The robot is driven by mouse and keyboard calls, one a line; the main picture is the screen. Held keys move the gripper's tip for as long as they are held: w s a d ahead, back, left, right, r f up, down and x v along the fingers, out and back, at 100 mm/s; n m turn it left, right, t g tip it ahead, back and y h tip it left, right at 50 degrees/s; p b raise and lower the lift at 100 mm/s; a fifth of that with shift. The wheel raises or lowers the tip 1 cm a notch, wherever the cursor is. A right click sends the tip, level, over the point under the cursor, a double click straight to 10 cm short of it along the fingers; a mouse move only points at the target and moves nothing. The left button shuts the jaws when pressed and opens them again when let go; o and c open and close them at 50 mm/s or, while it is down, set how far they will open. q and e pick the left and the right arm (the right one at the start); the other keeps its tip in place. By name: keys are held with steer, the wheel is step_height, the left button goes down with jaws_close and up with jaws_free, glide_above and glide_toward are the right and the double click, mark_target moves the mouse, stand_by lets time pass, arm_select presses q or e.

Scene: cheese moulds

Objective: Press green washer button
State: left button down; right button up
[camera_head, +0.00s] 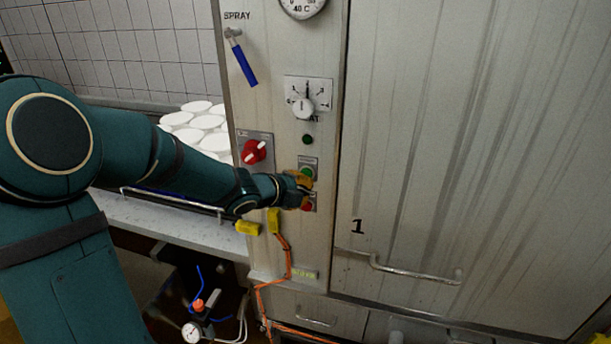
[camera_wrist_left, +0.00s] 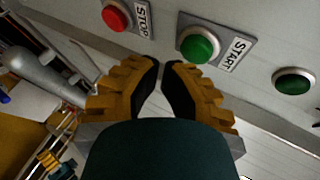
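The green button (camera_wrist_left: 198,47), on a plate labelled START, shows in the left wrist view just beyond my left fingertips. It also shows in the head view (camera_head: 307,173) on the washer's metal front panel. My left gripper (camera_wrist_left: 161,64) has its fingertips drawn together, with only a narrow gap between them. In the head view the gripper (camera_head: 303,189) is at the panel, just below the green button and partly over the red one. I cannot tell whether it touches the panel. My right gripper is not in view.
A red STOP button (camera_wrist_left: 116,16) sits beside START. A plain green light or button (camera_wrist_left: 293,82) is on the other side. A red rotary switch (camera_head: 254,151), a white dial (camera_head: 303,107) and a blue spray lever (camera_head: 244,64) are nearby. A door handle (camera_head: 415,273) juts out at right.

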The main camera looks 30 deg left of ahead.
arm_select(q)
steer(key=shift+w+a, duration=0.1)
steer(key=shift+w, duration=0.25)
steer(key=shift+w+a, duration=0.1)
steer(key=shift+w, duration=0.35)
stand_by(0.8)
stand_by(0.3)
steer(key=shift+s+d, duration=0.2)
steer(key=shift+s, duration=0.7)
steer(key=s, duration=0.2)
steer(key=s+d+b, duration=0.1)
steer(key=s, duration=0.1)
steer(key=shift+s+d, duration=0.1)
steer(key=shift+s, duration=0.3)
stand_by(0.5)
